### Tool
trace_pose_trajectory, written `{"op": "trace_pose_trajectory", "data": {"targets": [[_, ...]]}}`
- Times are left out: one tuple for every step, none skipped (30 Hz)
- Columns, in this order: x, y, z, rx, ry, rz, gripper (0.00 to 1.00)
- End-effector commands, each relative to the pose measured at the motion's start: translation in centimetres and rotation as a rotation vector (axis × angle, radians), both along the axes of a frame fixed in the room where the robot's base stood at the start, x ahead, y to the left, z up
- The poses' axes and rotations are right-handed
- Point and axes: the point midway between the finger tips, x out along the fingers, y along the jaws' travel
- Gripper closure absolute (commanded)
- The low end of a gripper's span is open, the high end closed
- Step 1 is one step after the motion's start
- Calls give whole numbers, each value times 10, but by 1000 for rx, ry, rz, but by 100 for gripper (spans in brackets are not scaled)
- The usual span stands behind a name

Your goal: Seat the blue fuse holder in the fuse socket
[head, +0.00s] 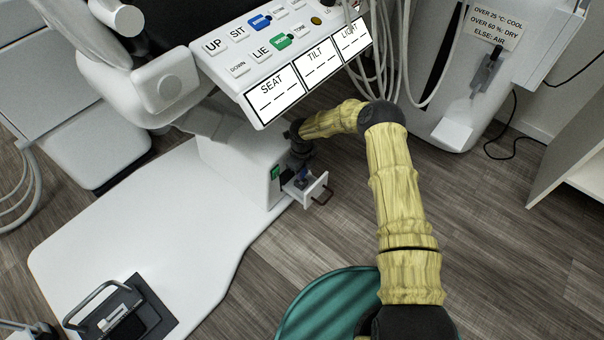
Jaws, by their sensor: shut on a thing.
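My gripper (300,163) is at the side of the white chair base, pointing down over a small pulled-out drawer (313,190). It looks small and dark from here, and its fingers are hard to make out. A small dark-blue piece, apparently the blue fuse holder (302,178), shows at the fingertips, over or inside the drawer. The gripper is shut on it. The fuse socket cannot be made out clearly; the drawer walls and gripper cover that area. I cannot tell whether the holder touches the socket.
A control panel (285,52) with buttons and SEAT, TILT and LIGHT displays overhangs the arm. Hoses (385,60) hang behind it. A white floor plate (150,225) spreads left, with a foot pedal (120,315). A teal stool (325,305) stands in front.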

Motion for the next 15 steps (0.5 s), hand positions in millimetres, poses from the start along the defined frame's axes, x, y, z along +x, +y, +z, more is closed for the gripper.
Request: {"op": "trace_pose_trajectory", "data": {"targets": [[0, 0, 1, 0, -1, 0, 100], [0, 0, 2, 0, -1, 0, 100], [1, 0, 2, 1, -1, 0, 100], [0, 0, 2, 1, -1, -1, 100], [1, -1, 2, 1, -1, -1, 100], [1, -1, 1, 1, -1, -2, 100], [1, -1, 1, 1, -1, -2, 100], [1, -1, 0, 1, -1, -2, 100], [0, -2, -1, 0, 0, -3, 100], [0, -2, -2, 1, 1, -3, 100], [0, -2, -3, 1, 1, -3, 100], [0, -2, -4, 1, 1, -3, 100], [0, -2, -5, 1, 1, -3, 100], [0, -2, -5, 1, 1, -3, 100], [0, -1, -6, 1, 1, -3, 100]]}}
